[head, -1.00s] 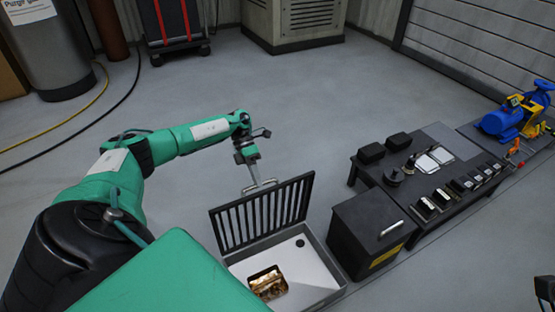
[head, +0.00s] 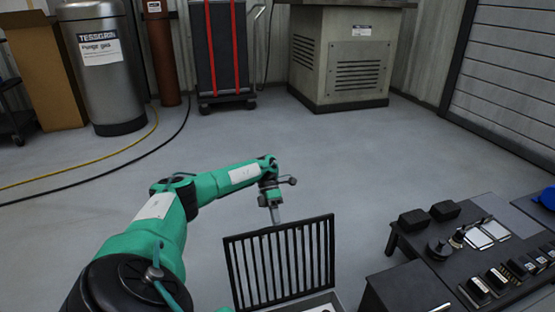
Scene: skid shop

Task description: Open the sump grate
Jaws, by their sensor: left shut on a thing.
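The sump grate (head: 281,264) is a dark barred panel in the lower middle of the head view. It stands raised, close to upright, over the sump box (head: 322,304). Only a small part of the box shows at the bottom edge; the rest is cut off. My left gripper (head: 275,216) is at the top edge of the grate, with its jaws shut on the grate's handle. The handle itself is mostly hidden by the fingers. My right gripper is out of view.
A black table (head: 470,255) with blocks and small parts stands at the right. A dark cabinet (head: 405,292) is right of the grate. Hoses, a cylinder (head: 98,70) and a cart (head: 222,50) lie farther back. The floor behind the grate is clear.

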